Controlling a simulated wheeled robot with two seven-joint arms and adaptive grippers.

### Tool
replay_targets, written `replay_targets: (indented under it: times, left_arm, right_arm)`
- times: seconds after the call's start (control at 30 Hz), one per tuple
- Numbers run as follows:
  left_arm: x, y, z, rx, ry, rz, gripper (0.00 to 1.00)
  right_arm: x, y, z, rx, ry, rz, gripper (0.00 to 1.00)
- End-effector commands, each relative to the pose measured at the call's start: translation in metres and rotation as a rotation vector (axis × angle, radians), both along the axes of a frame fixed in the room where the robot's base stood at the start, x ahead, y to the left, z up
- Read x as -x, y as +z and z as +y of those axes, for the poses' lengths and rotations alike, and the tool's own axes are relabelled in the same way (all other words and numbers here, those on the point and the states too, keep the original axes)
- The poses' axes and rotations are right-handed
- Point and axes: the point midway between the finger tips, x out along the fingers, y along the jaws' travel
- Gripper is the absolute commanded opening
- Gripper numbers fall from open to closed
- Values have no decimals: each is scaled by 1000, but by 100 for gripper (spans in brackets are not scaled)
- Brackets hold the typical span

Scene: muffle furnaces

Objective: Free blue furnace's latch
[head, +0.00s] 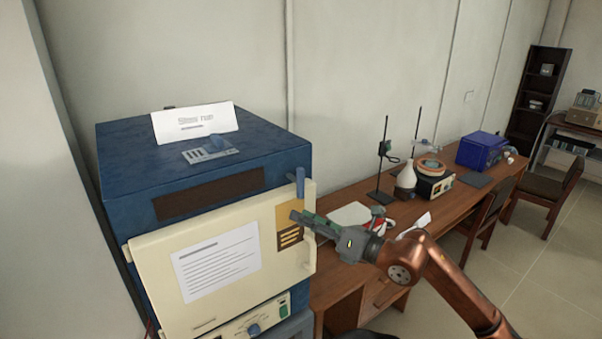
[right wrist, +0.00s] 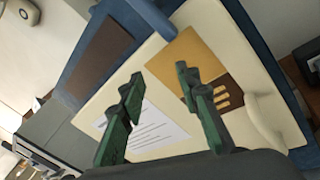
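The blue furnace (head: 210,160) stands at the left with its cream door (head: 150,265) closed. Its latch (head: 300,181) is a small upright blue bar at the door's top right corner. My right gripper (head: 303,217) is in front of the door, just below the latch and over the yellow label. In the right wrist view its two green-padded fingers (right wrist: 160,82) are apart with nothing between them. The latch (right wrist: 150,16) shows there at the top edge, beyond the fingertips and apart from them. My left gripper is not in view.
A pale door handle (head: 309,250) projects from the door's right side. A wooden bench (head: 345,285) with a stand, flask and blue box (head: 481,150) runs along the wall to the right. A paper sign (head: 195,122) stands on the furnace top.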

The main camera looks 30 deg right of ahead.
Motion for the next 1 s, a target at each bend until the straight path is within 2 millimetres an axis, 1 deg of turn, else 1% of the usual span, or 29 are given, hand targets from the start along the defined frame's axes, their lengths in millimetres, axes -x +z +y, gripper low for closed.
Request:
replay_targets:
  times: [0.03,0.1,0.2,0.3,0.37,0.47,0.8,1.0]
  left_arm:
    - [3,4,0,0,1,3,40]
    - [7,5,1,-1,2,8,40]
    - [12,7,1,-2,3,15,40]
    - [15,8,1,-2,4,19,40]
    - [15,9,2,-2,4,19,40]
    - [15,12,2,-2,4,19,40]
    - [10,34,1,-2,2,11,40]
    - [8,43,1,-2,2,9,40]
  right_arm:
    - [4,22,2,141,-42,-22,30]
    - [7,43,-4,290,-120,-47,30]
    - [12,70,-16,424,-219,-80,30]
    - [15,86,-24,487,-280,-99,30]
    - [14,90,-26,503,-298,-105,30]
    - [8,93,-27,507,-303,-106,30]
    - [-35,94,-24,505,-301,-106,30]
    - [-54,93,-22,503,-301,-105,30]
